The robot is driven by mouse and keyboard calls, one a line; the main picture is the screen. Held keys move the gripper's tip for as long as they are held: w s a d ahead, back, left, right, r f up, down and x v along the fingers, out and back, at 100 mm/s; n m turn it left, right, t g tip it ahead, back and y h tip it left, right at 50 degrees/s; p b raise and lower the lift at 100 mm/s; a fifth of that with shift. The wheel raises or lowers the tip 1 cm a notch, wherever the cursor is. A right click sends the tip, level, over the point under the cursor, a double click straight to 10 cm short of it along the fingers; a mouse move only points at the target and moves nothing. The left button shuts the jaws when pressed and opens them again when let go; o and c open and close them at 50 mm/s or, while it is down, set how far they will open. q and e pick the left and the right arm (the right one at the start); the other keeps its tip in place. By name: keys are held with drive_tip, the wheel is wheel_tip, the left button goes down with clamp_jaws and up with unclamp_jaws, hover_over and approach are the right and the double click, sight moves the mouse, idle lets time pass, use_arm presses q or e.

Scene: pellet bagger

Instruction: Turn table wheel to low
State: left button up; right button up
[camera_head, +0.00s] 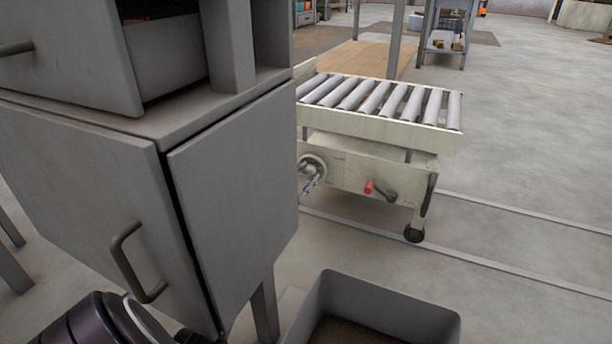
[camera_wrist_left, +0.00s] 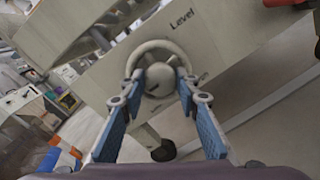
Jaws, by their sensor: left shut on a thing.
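The table wheel (camera_head: 316,160) is a pale round handwheel on the side of a cream roller table (camera_head: 432,142). In the left wrist view the wheel (camera_wrist_left: 158,46) shows face on, with a dark mark at its hub. The word "Level" is printed above it; smaller lettering beside it is too small to read. My left gripper (camera_head: 309,182) is at the wheel, partly hidden by the grey cabinet. In the left wrist view its blue-padded fingers (camera_wrist_left: 160,84) are shut on the wheel, one on each side of the hub. My right gripper is out of view.
A grey cabinet (camera_head: 240,190) with a handle fills the near left. A grey open bin (camera_head: 390,300) stands on the floor in front. A red-ended crank (camera_head: 370,187) sits right of the wheel. The floor to the right is open.

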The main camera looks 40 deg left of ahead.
use_arm(q)
drive_tip(key=shift+n, duration=0.3)
drive_tip(key=n, duration=0.5)
drive_tip(key=shift+f+n+t, duration=0.1)
drive_tip(key=shift+n+t, duration=0.2)
drive_tip(key=shift+n, duration=0.1)
drive_tip(key=n+y, duration=0.1)
drive_tip(key=n, duration=0.4)
drive_tip(key=shift+n, duration=0.4)
drive_tip(key=shift+a, duration=0.1)
drive_tip(key=o, duration=1.2)
drive_tip(key=shift+c, duration=0.2)
drive_tip(key=v, duration=0.7)
drive_tip(key=shift+s, duration=0.2)
